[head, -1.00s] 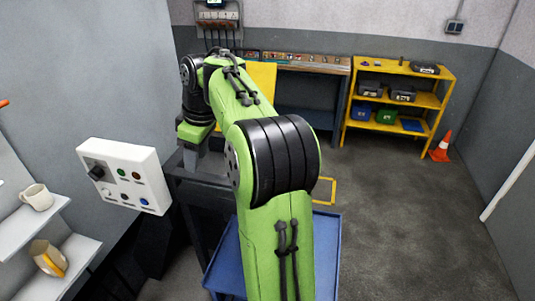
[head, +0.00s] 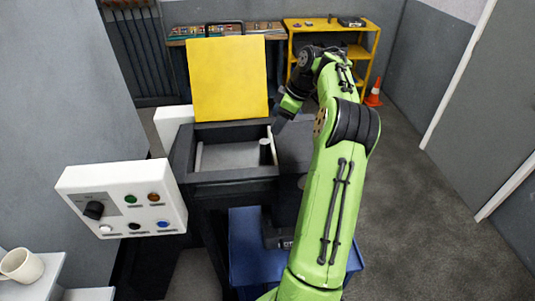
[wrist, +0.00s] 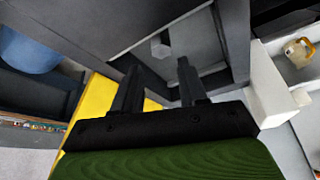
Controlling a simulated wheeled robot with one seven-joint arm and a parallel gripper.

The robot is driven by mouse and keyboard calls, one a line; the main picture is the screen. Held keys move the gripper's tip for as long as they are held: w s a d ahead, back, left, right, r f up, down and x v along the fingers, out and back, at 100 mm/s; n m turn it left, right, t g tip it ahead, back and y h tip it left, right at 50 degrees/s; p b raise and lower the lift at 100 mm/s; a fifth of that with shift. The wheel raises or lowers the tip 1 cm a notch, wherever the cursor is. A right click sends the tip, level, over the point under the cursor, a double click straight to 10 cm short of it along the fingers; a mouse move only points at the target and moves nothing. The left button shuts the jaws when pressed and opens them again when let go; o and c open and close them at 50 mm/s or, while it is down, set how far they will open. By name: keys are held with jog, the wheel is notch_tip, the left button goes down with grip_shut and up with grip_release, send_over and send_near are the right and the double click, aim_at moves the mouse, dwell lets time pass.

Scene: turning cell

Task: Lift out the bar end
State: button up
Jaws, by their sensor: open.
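The bar end (head: 265,152), a short grey cylinder, stands upright in the right part of an open dark-framed recess (head: 225,176). In the wrist view the bar end (wrist: 160,47) shows as a small grey shape beyond the fingertips. My gripper (head: 279,123) is above the recess's right rim, near the bar end but apart from it. In the wrist view my gripper (wrist: 158,67) has its two dark fingers spread with nothing between them. The bar end's foot is partly hidden by the rim in the head view.
A yellow panel (head: 229,80) stands upright behind the recess. A white control box (head: 122,198) with a knob and buttons is at left. A blue tray (head: 243,240) lies below. A mug (head: 20,265) sits on a shelf at lower left. Floor at right is clear.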

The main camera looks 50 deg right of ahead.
aim_at(265, 141)
jog(key=x, duration=0.9)
jog(key=shift+w+a+b, duration=0.2)
jog(key=shift+w+b, duration=0.1)
jog(key=shift+s+a+f, duration=0.2)
jog(key=shift+a+f, duration=0.05)
jog(key=shift+a, duration=0.1)
jog(key=shift+w+d+f, duration=0.25)
jog(key=shift+w+d, duration=0.05)
jog(key=shift+w, duration=0.35)
jog(key=shift+c, duration=1.7)
jog(key=shift+s+r, duration=0.25)
grip_shut()
jog(key=shift+w, duration=0.1)
